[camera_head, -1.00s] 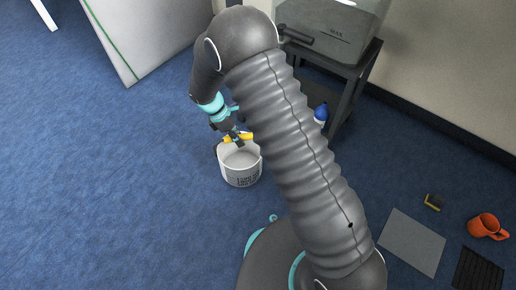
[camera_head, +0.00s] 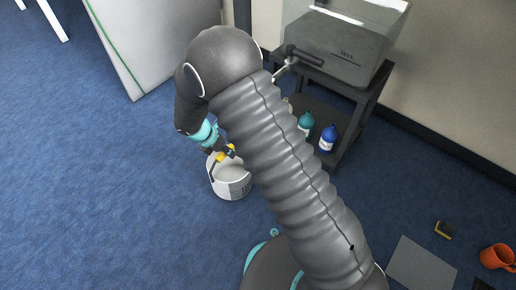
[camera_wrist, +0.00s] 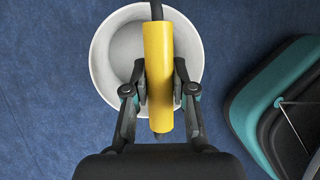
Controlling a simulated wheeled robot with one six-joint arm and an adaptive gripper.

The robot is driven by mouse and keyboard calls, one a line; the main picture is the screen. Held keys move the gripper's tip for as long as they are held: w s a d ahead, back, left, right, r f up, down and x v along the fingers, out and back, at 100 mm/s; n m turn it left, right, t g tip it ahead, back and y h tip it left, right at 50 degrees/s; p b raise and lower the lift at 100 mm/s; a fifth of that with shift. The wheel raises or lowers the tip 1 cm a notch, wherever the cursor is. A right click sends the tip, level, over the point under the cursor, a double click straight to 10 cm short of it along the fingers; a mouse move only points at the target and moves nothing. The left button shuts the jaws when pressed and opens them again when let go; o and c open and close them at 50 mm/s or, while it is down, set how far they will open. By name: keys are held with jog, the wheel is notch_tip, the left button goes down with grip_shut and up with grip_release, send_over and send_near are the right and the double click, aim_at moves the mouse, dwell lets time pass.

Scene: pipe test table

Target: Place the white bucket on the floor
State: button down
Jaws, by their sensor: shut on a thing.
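The white bucket (camera_head: 232,184) shows in the head view beside my arm, above or on the blue floor; I cannot tell if its base touches the carpet. It is upright, with dark printing on its side. Its yellow handle grip (camera_wrist: 158,60) lies between my gripper's fingers in the wrist view, with the white rim (camera_wrist: 100,60) of the bucket below it. The inside of the bucket looks empty where it shows. My gripper (camera_wrist: 159,90) is shut on the yellow handle. In the head view my gripper (camera_head: 222,153) is small and partly hidden by my arm.
A dark shelf cart (camera_head: 345,125) with a clear tank (camera_head: 345,45) and several bottles stands at the upper right. A grey flat square (camera_head: 420,265) and an orange mug (camera_head: 497,257) lie at lower right. A white panel (camera_head: 145,45) stands at the top left. The blue carpet (camera_head: 90,190) on the left is clear.

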jog(key=w+d+f+b, duration=0.1)
jog(key=w+d, duration=0.1)
jog(key=d, duration=0.3)
jog(key=w+d+f, duration=0.2)
jog(key=w+d, duration=0.1)
jog(key=d, duration=0.3)
jog(key=shift+w+f+b, duration=0.2)
jog(key=shift+f+b, duration=0.05)
jog(key=shift+b, duration=0.1)
jog(key=shift+f, duration=0.1)
jog(key=c, duration=1)
grip_release()
jog(key=shift+o, duration=0.2)
jog(key=p+v, duration=0.2)
jog(key=v, duration=1)
